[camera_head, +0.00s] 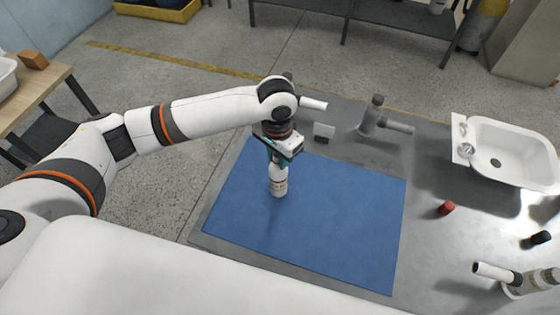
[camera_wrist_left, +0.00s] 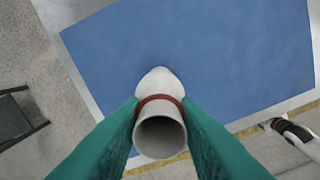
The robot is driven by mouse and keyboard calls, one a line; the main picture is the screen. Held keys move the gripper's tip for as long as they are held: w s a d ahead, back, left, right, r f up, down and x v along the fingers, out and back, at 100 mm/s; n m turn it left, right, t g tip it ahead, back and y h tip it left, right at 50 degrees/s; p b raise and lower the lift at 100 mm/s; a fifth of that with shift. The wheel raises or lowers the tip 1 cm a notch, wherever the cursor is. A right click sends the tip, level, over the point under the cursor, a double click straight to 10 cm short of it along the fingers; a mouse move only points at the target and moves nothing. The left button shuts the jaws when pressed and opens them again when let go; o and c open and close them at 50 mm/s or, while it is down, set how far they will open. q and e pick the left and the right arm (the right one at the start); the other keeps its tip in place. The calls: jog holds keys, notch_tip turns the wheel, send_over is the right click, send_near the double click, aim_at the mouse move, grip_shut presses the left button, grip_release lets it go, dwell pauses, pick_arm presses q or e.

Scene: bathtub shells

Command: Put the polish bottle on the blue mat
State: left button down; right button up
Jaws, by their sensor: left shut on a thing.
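The polish bottle (camera_head: 278,183) is white with a reddish band and is upright over the left part of the blue mat (camera_head: 335,225). My left gripper (camera_head: 275,157) is shut on its upper part from above. In the left wrist view the bottle (camera_wrist_left: 160,125) sits between the two green fingers (camera_wrist_left: 160,135), with its round top and red ring facing the camera. The blue mat (camera_wrist_left: 215,55) lies beneath it there. I cannot tell whether the bottle's base touches the mat or hangs just above it.
The mat lies on a grey table (camera_head: 425,235). A white basin (camera_head: 510,150) stands at the right, with a red cap (camera_head: 446,208) and a black cap (camera_head: 541,238) nearby. Grey fixtures (camera_head: 375,118) stand behind the mat. Most of the mat is clear.

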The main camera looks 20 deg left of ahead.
pick_arm(q)
notch_tip(320, 180, down, 3)
jog(key=shift+r, duration=0.1)
jog(key=c, duration=1.1)
grip_release()
pick_arm(e)
jog(key=shift+w+r, duration=0.35)
jog(key=shift+w, duration=0.5)
pick_arm(q)
notch_tip(320, 180, up, 12)
jog(key=b, duration=0.2)
pick_arm(e)
jog(key=shift+w+a+f, duration=0.1)
jog(key=shift+w+f, duration=0.05)
jog(key=shift+f, duration=1.1)
